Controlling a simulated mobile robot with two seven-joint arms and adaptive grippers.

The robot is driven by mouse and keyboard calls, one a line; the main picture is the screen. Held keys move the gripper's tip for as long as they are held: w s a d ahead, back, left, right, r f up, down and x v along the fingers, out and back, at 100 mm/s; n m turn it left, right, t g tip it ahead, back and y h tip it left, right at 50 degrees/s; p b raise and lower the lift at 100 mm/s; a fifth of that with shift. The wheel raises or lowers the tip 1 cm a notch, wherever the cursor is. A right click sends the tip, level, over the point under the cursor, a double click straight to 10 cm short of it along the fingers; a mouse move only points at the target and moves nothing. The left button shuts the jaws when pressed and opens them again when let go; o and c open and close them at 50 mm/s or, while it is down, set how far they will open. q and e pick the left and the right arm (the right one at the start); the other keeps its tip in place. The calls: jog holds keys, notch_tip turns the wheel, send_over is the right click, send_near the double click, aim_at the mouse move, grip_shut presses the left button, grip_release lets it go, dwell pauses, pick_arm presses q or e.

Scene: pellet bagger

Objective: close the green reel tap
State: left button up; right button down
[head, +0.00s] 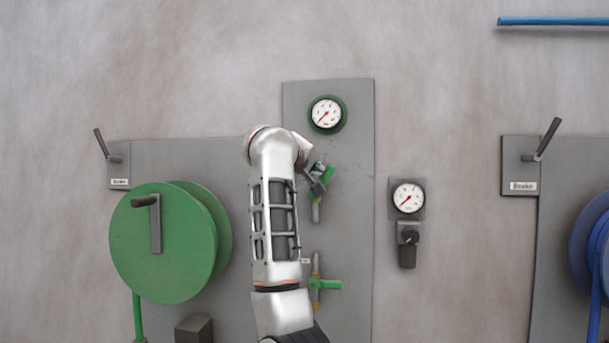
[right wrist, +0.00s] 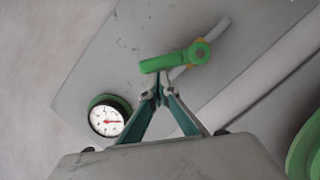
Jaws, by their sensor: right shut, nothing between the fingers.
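Two green-handled taps sit on the tall grey panel (head: 345,235). The upper green tap (head: 328,175) has its handle tilted and is partly hidden by my right gripper (head: 317,182). The lower green tap (head: 325,284) has its handle pointing level to the right, across its pipe. In the right wrist view, a green tap handle (right wrist: 172,62) lies just beyond the tips of my right gripper (right wrist: 161,90), which is shut and empty. The tips are very close to the handle; I cannot tell whether they touch it. My left gripper is not in view.
The green reel (head: 165,270) with its crank is left of my right arm. A green-rimmed gauge (head: 327,114) is above the upper tap and also shows in the right wrist view (right wrist: 107,120). A gauge with a black knob (head: 408,236) and a blue reel (head: 590,240) are to the right.

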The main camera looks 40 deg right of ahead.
aim_at(329, 175)
jog(key=s+d+m+b, duration=0.1)
jog(key=m, duration=0.1)
jog(key=s+d+f+m+y+b, duration=0.1)
jog(key=shift+f+m, duration=0.2)
jog(key=shift+m, duration=0.2)
jog(key=f+m+b, duration=0.1)
jog(key=s+d+m+t+y+b, duration=0.1)
jog(key=m+b, duration=0.1)
jog(key=s+f+m+t+y+b, duration=0.1)
jog(key=m, duration=0.1)
jog(key=shift+d+f, duration=0.3)
jog(key=shift+f, duration=0.05)
dwell(0.4)
